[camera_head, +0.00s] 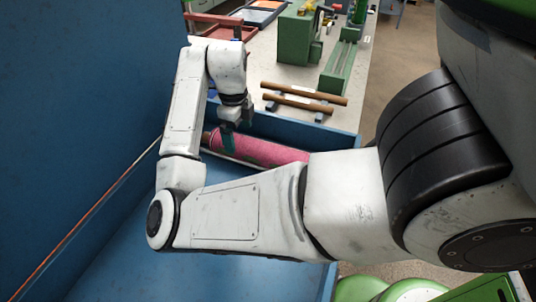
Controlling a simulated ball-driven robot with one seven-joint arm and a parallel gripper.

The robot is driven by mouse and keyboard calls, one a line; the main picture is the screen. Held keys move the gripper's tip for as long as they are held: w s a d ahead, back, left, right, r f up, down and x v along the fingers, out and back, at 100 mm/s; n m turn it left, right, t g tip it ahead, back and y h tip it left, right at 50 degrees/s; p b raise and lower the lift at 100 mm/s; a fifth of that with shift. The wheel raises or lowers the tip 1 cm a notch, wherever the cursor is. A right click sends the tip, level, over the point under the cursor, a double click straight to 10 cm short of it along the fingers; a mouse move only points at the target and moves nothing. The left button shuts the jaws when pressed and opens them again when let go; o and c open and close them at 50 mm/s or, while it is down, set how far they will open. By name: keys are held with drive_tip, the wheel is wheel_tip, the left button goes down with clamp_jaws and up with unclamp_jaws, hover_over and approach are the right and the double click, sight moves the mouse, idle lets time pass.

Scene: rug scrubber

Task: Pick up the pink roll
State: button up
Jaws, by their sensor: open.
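The pink roll (262,151) lies in a blue bin (345,142), near its far wall. It runs from left to right, tilting slightly down to the right, and my forearm hides its right end. My gripper (228,146) points down at the left part of the roll, its teal fingertips overlapping the roll in the picture. The jaws are open. I cannot tell whether the fingers straddle the roll or only touch or hover over it.
Beyond the bin, a bench (264,60) holds two brown rods (305,93) on dark supports, a green machine (296,35) and red trays (214,22). A tall blue panel (80,110) stands at left, with an orange cord (88,217) beside it. Green-and-white round objects (412,291) sit at lower right.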

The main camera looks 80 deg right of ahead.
sight(239, 138)
drive_tip(key=shift+f+p, duration=0.45)
drive_tip(key=shift+f, duration=2.35)
drive_tip(key=c, duration=1.5)
drive_tip(key=shift+r, duration=0.1)
drive_tip(key=shift+c, duration=0.4)
drive_tip(key=shift+r, duration=0.1)
